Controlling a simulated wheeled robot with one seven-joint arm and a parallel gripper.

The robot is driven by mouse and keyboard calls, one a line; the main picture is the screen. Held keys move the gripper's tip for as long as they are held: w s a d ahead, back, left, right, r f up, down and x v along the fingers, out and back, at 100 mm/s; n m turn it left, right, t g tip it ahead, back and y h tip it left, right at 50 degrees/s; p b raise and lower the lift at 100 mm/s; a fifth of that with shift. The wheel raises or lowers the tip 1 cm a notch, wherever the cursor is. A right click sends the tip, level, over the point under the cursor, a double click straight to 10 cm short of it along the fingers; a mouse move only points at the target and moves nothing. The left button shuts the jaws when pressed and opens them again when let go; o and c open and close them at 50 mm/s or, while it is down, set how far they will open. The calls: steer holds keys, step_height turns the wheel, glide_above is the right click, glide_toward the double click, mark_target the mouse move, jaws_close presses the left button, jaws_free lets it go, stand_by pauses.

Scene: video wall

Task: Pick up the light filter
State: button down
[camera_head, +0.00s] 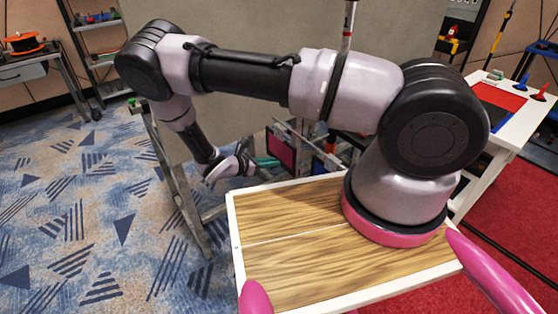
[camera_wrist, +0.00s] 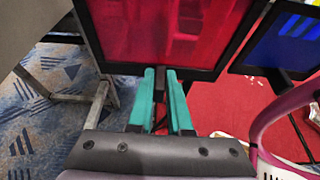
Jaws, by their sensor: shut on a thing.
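A red light filter, a translucent red panel in a black frame (camera_wrist: 165,35), fills the upper middle of the wrist view. In the head view the red filter (camera_head: 281,151) shows small beyond the wooden top. In the head view my gripper (camera_head: 265,161) is at the left side of the red filter. A second filter, blue in a black frame (camera_wrist: 284,44), stands to the right, apart from my fingers.
A large grey panel (camera_head: 240,80) on metal legs stands behind and left of the filters. A white table (camera_head: 515,118) with a red sheet and small items is at right. A shelf (camera_head: 100,35) and desk (camera_head: 35,66) are far left. The patterned carpet at left is clear.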

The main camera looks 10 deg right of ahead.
steer(key=s+a, duration=0.2)
steer(key=a, duration=0.4)
steer(key=s+a, duration=0.3)
steer(key=a, duration=0.4)
steer(key=shift+s+a, duration=0.15)
steer(key=shift+s, duration=0.15)
stand_by(0.3)
